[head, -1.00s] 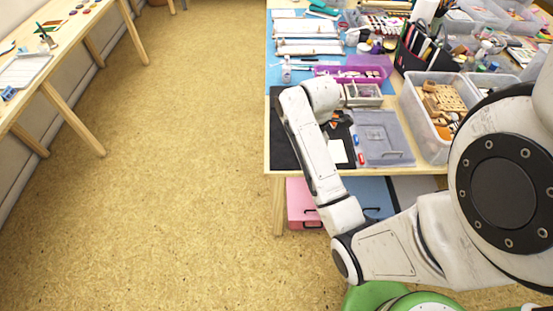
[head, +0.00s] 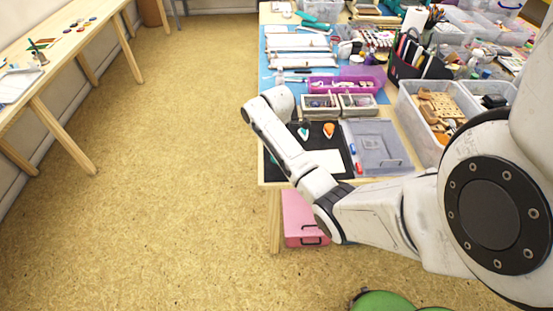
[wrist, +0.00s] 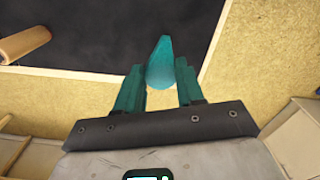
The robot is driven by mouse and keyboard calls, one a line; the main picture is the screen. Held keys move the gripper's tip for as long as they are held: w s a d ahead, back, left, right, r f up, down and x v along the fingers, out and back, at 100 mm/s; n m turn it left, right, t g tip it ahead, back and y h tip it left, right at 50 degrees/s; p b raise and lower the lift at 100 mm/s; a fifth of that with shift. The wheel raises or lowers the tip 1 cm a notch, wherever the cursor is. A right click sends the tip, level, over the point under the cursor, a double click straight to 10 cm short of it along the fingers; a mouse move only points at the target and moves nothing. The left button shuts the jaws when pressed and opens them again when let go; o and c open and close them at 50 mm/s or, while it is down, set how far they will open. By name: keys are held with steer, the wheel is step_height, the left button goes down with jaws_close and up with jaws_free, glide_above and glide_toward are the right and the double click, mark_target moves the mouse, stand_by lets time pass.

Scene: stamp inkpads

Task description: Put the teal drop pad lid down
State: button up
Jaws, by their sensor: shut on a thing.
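In the wrist view, the teal drop pad lid (wrist: 160,64) is between the two teal fingers of my gripper (wrist: 161,84), which is shut on it. Its pointed end faces the top of the picture. In the head view my arm's far end is at the left edge of the work table, and the gripper and lid are hidden. On the black mat (head: 337,143) lie a teal-and-white drop-shaped piece (head: 304,131) and an orange-and-white one (head: 328,130). They are too small to tell whether they are pads or lids.
A white card (head: 325,162) and red and blue small items lie near the mat's front. A grey lidded case (head: 374,148) is right of the mat, with compartment trays (head: 358,104) behind. A clear bin (head: 428,112) stands farther right. Open floor (head: 170,150) lies left of the table.

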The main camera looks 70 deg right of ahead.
steer(key=shift+w+d+f, duration=0.1)
steer(key=shift+w+f, duration=0.1)
steer(key=shift+f, duration=1.6)
steer(key=shift+f, duration=0.1)
steer(key=o, duration=1)
